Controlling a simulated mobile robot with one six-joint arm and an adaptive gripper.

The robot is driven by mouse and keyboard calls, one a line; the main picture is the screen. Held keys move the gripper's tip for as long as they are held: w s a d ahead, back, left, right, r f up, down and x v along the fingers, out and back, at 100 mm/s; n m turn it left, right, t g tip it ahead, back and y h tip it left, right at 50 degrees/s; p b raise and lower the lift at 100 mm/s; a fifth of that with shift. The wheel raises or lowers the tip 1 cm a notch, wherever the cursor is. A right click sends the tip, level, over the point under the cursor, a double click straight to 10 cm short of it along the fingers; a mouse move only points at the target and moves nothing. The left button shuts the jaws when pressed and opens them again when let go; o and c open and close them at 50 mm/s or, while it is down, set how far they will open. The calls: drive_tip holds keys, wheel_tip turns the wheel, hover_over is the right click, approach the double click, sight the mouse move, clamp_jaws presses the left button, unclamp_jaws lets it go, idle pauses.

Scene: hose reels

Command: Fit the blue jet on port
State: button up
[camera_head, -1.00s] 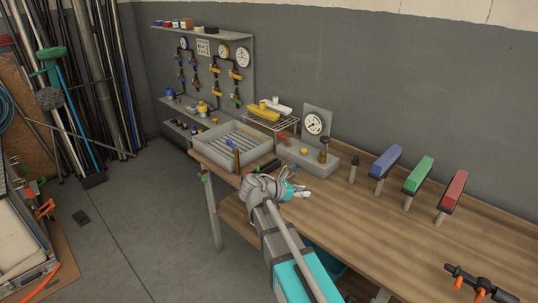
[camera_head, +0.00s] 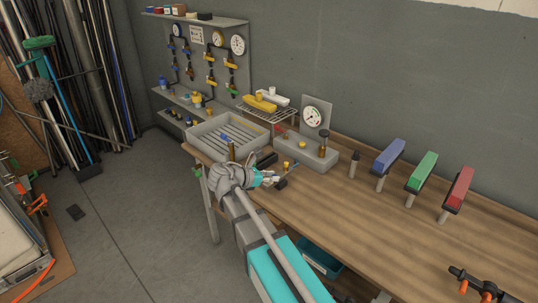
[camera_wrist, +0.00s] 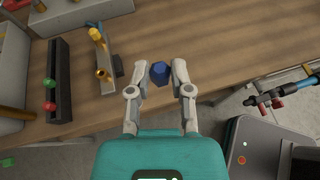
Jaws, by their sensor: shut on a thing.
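The blue jet (camera_wrist: 160,73) is a small blue piece between the fingertips of my gripper (camera_wrist: 159,70) in the wrist view. My gripper is shut on it and holds it apart from the other fittings, over the bench's front part. In the head view my gripper (camera_head: 269,179) is above the bench's left part, and the jet is too small there to make out. I cannot tell whether this is the port.
A dark rack (camera_wrist: 59,80) with red and green pieces lies left of the stand. A grey gauge block (camera_head: 312,158) and a grey tray (camera_head: 205,145) stand behind. The bench's middle is clear.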

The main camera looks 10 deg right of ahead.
drive_tip(key=shift+w+d, duration=0.1)
drive_tip(key=shift+d, duration=0.05)
drive_tip(key=w+f, duration=0.1)
drive_tip(key=w, duration=1.2)
drive_tip(key=shift+d+b, duration=0.45)
drive_tip(key=shift+f, duration=0.2)
drive_tip(key=shift+f+b, duration=2.65)
drive_tip(key=shift+b, duration=0.25)
drive_tip(key=shift+f+b, duration=1.4)
drive_tip(key=o, duration=0.9)
